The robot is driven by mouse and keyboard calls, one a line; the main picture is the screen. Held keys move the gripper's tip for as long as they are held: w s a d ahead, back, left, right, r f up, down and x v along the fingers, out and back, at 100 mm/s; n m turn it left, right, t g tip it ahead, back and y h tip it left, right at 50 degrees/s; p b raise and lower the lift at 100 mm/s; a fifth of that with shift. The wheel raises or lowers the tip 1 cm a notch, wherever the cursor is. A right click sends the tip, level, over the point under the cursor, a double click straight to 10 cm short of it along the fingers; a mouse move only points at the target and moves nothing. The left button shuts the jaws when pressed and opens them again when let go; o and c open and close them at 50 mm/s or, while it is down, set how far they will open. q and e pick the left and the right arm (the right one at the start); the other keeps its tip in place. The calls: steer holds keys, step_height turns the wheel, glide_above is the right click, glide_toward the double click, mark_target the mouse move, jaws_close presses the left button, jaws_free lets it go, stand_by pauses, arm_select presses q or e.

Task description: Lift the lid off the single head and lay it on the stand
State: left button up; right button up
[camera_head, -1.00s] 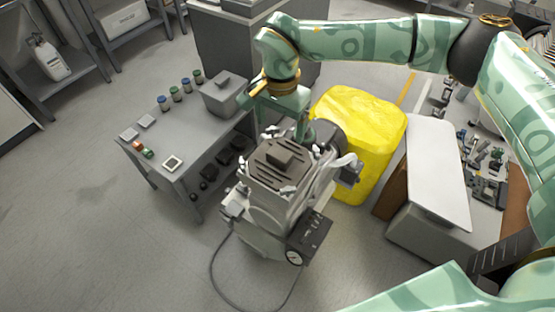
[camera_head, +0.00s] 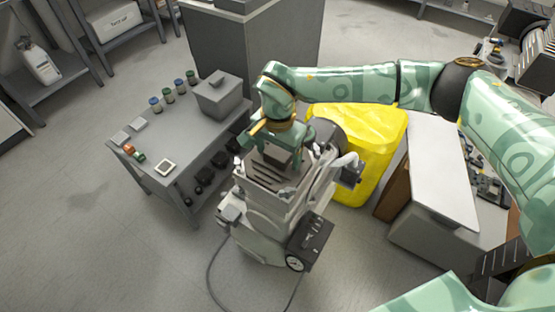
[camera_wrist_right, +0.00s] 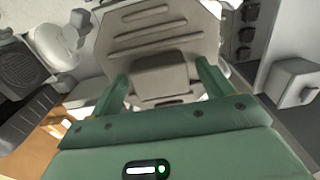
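The lid (camera_head: 262,176) is a grey, slotted plate lying on top of the single head, a pale compressor unit (camera_head: 268,218). A raised block handle (camera_wrist_right: 160,78) stands on the lid and shows in the right wrist view. My right gripper (camera_head: 281,155) is down over the lid, partly hiding the handle in the head view. In the right wrist view its two fingers (camera_wrist_right: 163,82) stand either side of the handle, with narrow gaps visible. It looks open, with the lid still seated. My left gripper is not in view. Which surface is the stand I cannot tell for sure.
A grey table (camera_head: 188,133) at the left carries a lidded grey box (camera_head: 222,98), several small jars and small flat pieces. A yellow covered object (camera_head: 375,135) is behind the head. A white-topped unit (camera_head: 440,165) stands at right. A cable trails on the floor.

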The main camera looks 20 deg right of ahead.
steer(key=c, duration=1.3)
steer(key=shift+r, duration=0.1)
steer(key=shift+c, duration=0.2)
